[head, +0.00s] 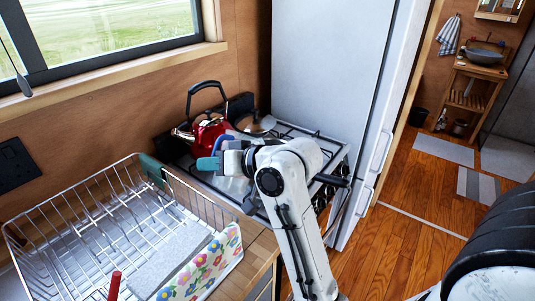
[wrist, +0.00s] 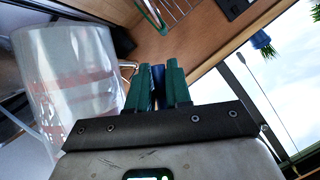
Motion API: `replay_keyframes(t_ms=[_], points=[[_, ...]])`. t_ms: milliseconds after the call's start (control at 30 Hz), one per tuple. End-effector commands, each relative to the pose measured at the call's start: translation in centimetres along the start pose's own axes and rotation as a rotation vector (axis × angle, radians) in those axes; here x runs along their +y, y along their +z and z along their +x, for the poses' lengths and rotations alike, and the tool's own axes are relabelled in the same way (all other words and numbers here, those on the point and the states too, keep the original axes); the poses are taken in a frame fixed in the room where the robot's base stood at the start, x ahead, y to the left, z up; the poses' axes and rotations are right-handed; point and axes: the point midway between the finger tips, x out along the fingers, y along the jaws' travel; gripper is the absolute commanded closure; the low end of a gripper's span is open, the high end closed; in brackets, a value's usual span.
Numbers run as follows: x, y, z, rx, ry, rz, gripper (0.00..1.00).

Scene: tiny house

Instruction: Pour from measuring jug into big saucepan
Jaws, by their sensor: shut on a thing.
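In the wrist view, a clear measuring jug (wrist: 68,85) with faint red markings fills the left side. The green fingers of my gripper (wrist: 158,88) are shut on its blue handle (wrist: 158,76). In the head view, my gripper (head: 210,155) is over the left part of the stove, in front of the red kettle. There the jug is mostly hidden by my wrist, so its tilt and contents cannot be told. A dark handle (head: 332,180) sticks out right of my arm over the stove front. The big saucepan itself is mostly hidden behind my arm, and I cannot identify it surely.
A red kettle (head: 208,133) stands on the back of the stove (head: 310,143), beside a round metal-topped pan or lid (head: 256,124). A wire dish rack (head: 110,215) is on the counter at left. The tall white fridge (head: 330,65) stands behind. Wooden floor is open at right.

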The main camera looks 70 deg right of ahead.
Motion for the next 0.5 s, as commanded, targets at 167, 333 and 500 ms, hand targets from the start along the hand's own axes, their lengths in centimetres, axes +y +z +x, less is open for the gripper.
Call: replay_keyframes(t_ms=[167,333,500], points=[[0.01,-0.40,-0.16,0.005,-0.007,0.011,1.00],[0.12,-0.56,-0.23,0.004,-0.012,0.024,1.00],[0.19,-0.71,-0.29,0.003,-0.018,0.036,1.00]])
